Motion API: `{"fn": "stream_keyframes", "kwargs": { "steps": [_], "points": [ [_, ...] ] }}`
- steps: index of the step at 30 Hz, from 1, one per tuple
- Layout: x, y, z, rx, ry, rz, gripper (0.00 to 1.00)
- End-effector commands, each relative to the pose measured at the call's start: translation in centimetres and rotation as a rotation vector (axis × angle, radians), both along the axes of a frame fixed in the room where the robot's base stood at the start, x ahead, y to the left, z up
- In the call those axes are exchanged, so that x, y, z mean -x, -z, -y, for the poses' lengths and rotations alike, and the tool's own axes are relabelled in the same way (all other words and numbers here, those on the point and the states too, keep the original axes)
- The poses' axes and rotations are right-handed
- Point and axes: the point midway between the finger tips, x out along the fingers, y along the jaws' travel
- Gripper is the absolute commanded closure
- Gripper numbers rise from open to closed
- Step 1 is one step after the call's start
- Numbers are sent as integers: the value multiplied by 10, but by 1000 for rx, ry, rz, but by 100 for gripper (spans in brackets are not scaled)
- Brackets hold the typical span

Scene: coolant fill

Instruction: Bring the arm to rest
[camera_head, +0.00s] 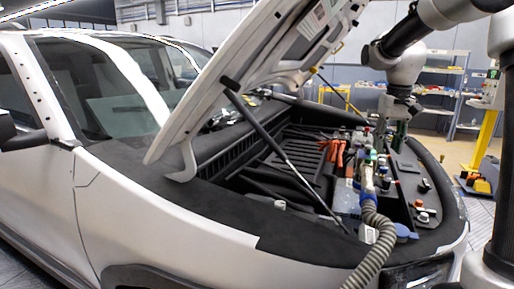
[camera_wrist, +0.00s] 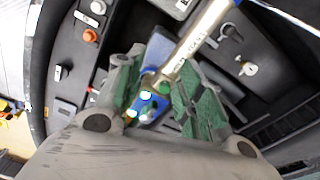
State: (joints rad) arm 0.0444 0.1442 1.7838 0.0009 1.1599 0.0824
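My gripper (camera_wrist: 165,95) is open, its green-padded fingers apart with a gap between them. In the head view my gripper (camera_head: 397,138) points down over the right side of the open engine bay. The metal coolant fill nozzle (camera_head: 367,180) stands there with a ribbed grey hose (camera_head: 378,238) running from its lower end. In the wrist view the nozzle (camera_wrist: 195,40) runs from the top edge down to the gap between the fingers. Its end shows green and blue parts there. No finger is clearly seen gripping it; any contact is hard to tell.
The raised hood (camera_head: 255,75) and its thin prop rod (camera_head: 275,145) rise left of my arm. Orange parts (camera_head: 335,152) and several caps lie in the bay. A shelf rack (camera_head: 440,85) and a yellow stand (camera_head: 484,135) are behind to the right.

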Motion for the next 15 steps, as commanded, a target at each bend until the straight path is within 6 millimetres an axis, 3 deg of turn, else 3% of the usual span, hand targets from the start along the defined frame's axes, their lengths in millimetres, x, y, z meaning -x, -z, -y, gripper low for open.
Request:
{"fn": "stream_keyframes", "kwargs": {
  "steps": [1, 3, 9, 12, 15],
  "points": [
    [33, -2, -3, 1, -19, 17, 63],
    [74, 0, -6, 4, -47, 43, 63],
    [185, 16, -15, 13, -100, 123, 63],
    [231, 26, -18, 16, -110, 165, 63],
    [262, 32, -19, 17, -115, 206, 63]
  ]
}}
